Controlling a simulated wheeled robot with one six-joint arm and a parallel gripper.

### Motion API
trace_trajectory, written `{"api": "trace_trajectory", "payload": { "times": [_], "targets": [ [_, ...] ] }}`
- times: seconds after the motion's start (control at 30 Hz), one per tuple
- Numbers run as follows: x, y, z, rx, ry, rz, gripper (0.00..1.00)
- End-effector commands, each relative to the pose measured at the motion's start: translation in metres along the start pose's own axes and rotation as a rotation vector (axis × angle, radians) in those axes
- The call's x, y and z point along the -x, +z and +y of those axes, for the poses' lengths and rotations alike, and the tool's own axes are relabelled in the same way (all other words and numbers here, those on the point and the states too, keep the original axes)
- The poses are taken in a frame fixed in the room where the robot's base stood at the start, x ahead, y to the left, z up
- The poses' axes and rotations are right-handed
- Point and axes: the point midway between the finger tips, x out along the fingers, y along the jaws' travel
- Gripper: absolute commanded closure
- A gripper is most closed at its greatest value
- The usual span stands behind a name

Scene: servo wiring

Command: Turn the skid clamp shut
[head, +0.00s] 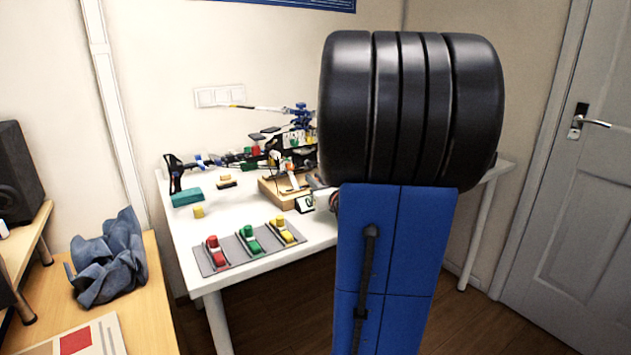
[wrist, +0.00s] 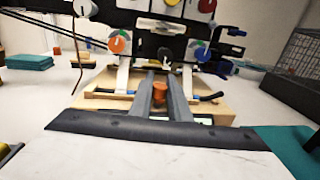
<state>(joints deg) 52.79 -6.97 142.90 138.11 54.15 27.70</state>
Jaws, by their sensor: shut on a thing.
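My gripper (wrist: 162,74) shows in the wrist view as two grey fingers reaching forward over a wooden block (wrist: 88,97). An upright orange knob (wrist: 160,90), which looks like the skid clamp's, sits between the fingers with one on each side. The fingers are shut on it. White skid legs (wrist: 123,76) stand on the block to the left and right of the fingers. I cannot tell from the knob how far the clamp is turned. In the head view my own arm hides the gripper and the knob; the wooden block (head: 268,192) shows partly at its left.
A dark model frame (wrist: 145,22) with coloured dials rises behind the fingers. Black-handled rods (wrist: 210,97) lie to either side. A dark mesh box (wrist: 297,75) stands at right. In the head view, a grey mat (head: 233,263) holds red, green and yellow pieces at the table's front.

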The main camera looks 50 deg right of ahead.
Motion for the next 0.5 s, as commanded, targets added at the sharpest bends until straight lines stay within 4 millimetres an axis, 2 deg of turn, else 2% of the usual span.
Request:
{"api": "trace_trajectory", "payload": {
  "times": [0.5],
  "targets": [
    [-0.0003, 0.0008, -0.0004, 0.000, -0.098, -0.001, 1.00]
  ]
}}
